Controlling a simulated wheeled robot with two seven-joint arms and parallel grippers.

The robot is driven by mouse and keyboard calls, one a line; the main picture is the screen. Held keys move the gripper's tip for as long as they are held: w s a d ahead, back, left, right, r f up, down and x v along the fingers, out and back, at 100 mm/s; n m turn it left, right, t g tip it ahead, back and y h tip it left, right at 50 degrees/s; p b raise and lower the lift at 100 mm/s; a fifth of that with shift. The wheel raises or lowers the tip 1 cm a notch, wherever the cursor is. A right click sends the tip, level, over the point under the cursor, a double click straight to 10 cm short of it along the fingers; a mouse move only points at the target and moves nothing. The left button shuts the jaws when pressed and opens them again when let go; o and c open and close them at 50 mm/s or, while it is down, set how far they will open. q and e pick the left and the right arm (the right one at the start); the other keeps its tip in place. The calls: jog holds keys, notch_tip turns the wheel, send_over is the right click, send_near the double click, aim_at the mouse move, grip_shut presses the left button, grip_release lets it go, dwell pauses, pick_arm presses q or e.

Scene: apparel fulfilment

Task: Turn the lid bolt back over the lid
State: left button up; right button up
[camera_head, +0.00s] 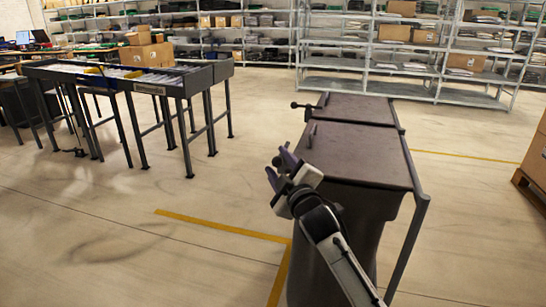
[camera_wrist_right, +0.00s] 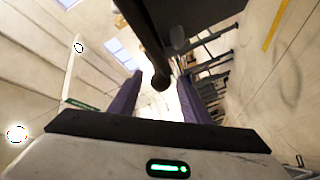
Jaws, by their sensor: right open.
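A dark bin with a flat grey-brown lid (camera_head: 362,154) stands in front of me in the head view. A short dark bar with a round knob, which looks like the lid bolt (camera_head: 303,105), sticks out to the left at the lid's far left. A small upright dark piece (camera_head: 311,136) stands at the lid's left edge. My left gripper is not in view.
A roller conveyor table (camera_head: 150,85) stands at the left. Metal shelves (camera_head: 400,85) line the back. A carton on a pallet (camera_head: 537,165) is at the right edge. Yellow floor tape (camera_head: 220,226) runs left of the bin, where the floor is clear.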

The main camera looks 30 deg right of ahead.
jog(key=shift+x, duration=2.7)
jog(key=shift+f, duration=0.1)
grip_shut()
